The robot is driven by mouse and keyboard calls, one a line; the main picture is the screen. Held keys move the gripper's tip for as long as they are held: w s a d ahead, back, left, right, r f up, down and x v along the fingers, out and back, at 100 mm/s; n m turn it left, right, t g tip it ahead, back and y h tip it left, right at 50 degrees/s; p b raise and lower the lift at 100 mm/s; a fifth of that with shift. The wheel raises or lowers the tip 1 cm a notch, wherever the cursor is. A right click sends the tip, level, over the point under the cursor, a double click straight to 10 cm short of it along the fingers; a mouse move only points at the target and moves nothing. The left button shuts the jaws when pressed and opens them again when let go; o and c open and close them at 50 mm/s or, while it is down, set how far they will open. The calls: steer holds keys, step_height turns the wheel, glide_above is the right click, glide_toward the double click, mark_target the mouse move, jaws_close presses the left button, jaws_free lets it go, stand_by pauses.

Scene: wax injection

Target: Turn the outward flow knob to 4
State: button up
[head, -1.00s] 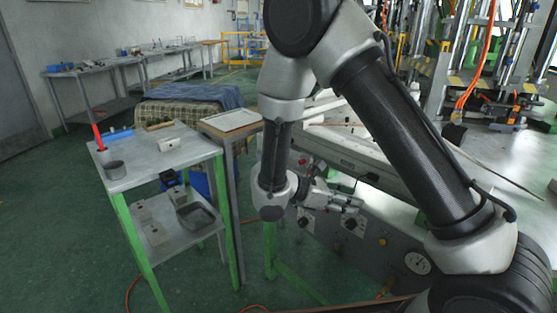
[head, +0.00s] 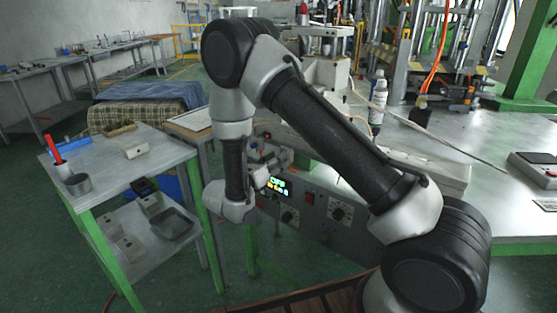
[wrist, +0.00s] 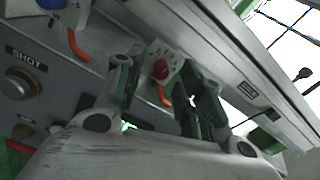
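The grey machine control panel (head: 318,228) carries two dark knobs on pale dials, a left one (head: 289,216) and a right one (head: 339,212). Their labels and settings are too small to read, so I cannot tell which is the outward flow knob. My gripper (head: 274,167) is near the panel's upper left, above the lit display, and touches neither knob. In the wrist view my gripper (wrist: 160,92) has its two fingers apart with nothing held. A red button (wrist: 160,69) on a pale box shows between and beyond the fingers. Neither dial is clear in the wrist view.
A lit display (head: 278,186) and a red switch (head: 309,197) are on the panel. The wrist view shows a brass button (wrist: 21,83) under a "SHOT" label and orange hoses (wrist: 78,46). A metal-topped cart (head: 108,160) stands left. The machine's pale edge overhangs the panel.

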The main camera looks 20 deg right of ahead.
steer(key=shift+x, duration=0.85)
jaws_close()
steer(key=shift+m, duration=2.9)
jaws_free()
